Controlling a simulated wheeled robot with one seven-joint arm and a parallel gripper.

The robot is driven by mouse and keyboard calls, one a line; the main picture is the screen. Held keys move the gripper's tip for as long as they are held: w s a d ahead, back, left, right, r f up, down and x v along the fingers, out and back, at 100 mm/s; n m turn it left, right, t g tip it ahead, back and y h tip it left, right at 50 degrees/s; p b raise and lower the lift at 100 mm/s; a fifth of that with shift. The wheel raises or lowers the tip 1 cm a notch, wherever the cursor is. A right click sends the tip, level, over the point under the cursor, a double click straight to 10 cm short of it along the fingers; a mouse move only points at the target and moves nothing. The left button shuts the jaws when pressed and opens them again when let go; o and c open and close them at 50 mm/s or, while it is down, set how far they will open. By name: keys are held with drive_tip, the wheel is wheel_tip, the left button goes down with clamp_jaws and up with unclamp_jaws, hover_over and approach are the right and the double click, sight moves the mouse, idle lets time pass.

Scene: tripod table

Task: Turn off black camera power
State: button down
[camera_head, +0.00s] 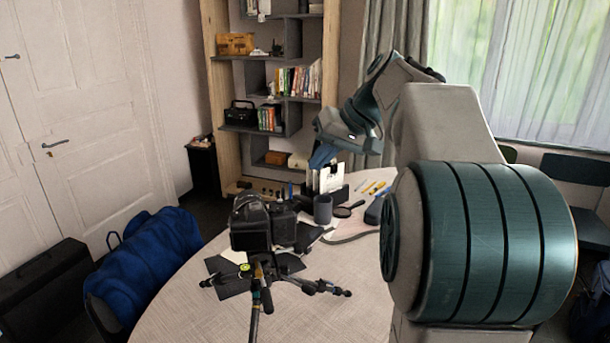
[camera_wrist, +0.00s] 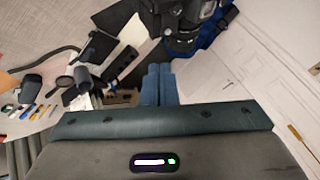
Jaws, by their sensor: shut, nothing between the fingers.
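The black camera (camera_head: 250,224) sits upright on a small tripod (camera_head: 262,285) on the round table (camera_head: 180,310). My gripper (camera_head: 320,160) is up behind and to the right of the camera in the head view, apart from it. In the wrist view my gripper's two blue fingers (camera_wrist: 158,72) are together with nothing between them. The black camera (camera_wrist: 185,22) shows at the top of the wrist view with its lens, just past the fingertips and cut off by the frame's edge. I cannot make out the camera's power switch in either view.
Beside the camera are a dark cup (camera_head: 323,209), a magnifying glass (camera_head: 346,210), a holder with papers (camera_head: 328,180) and several pens (camera_head: 375,187). A blue jacket (camera_head: 148,258) hangs over a chair at left. A shelf (camera_head: 222,90) stands behind. The table's near part is clear.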

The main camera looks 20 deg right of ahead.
drive_tip(key=shift+v, duration=1.45)
